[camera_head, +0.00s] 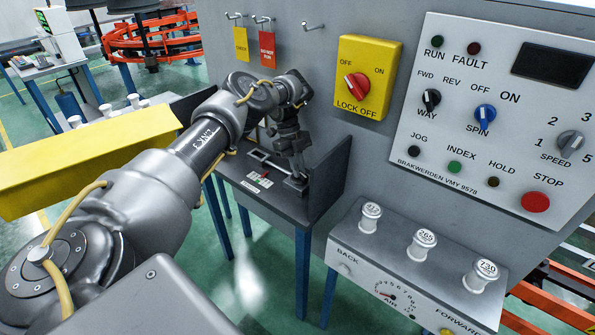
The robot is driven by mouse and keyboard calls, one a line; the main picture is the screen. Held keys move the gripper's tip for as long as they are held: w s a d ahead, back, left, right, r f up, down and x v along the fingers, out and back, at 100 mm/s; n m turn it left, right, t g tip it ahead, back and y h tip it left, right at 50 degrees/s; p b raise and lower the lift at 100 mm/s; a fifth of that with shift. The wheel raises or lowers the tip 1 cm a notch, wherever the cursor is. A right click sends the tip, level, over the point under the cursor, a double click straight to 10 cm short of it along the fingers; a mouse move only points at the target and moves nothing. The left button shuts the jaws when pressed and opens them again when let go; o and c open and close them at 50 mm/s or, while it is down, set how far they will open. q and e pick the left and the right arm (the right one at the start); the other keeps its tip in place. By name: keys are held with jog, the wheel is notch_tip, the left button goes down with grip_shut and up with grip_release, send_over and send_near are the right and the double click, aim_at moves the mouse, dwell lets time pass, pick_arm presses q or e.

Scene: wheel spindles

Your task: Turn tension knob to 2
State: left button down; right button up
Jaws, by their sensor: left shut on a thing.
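My left gripper (297,168) points down at the right end of a small device (262,183) on the grey shelf. Its fingers are shut on a small part at the dark block there, which fits the tension knob. The fingers hide most of that part, and I cannot read its scale or setting. The device also has a pale frame, a small red piece and a white label. My right gripper is not in view.
The grey shelf (283,208) has a dark side wall on its right. A control panel (480,195) with a speed knob (570,141) is at the right, beside a yellow lock-off box (362,80). White numbered spools (421,244) stand on a lower box. A yellow beam (90,160) lies left.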

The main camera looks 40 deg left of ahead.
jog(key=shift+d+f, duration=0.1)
pick_arm(q)
jog(key=shift+m, duration=0.4)
jog(key=shift+d, duration=0.1)
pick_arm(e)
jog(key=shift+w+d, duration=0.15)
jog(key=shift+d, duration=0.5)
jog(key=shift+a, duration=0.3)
pick_arm(q)
jog(key=c, duration=1.4)
grip_release()
jog(key=shift+w, duration=0.1)
jog(key=shift+c, duration=0.2)
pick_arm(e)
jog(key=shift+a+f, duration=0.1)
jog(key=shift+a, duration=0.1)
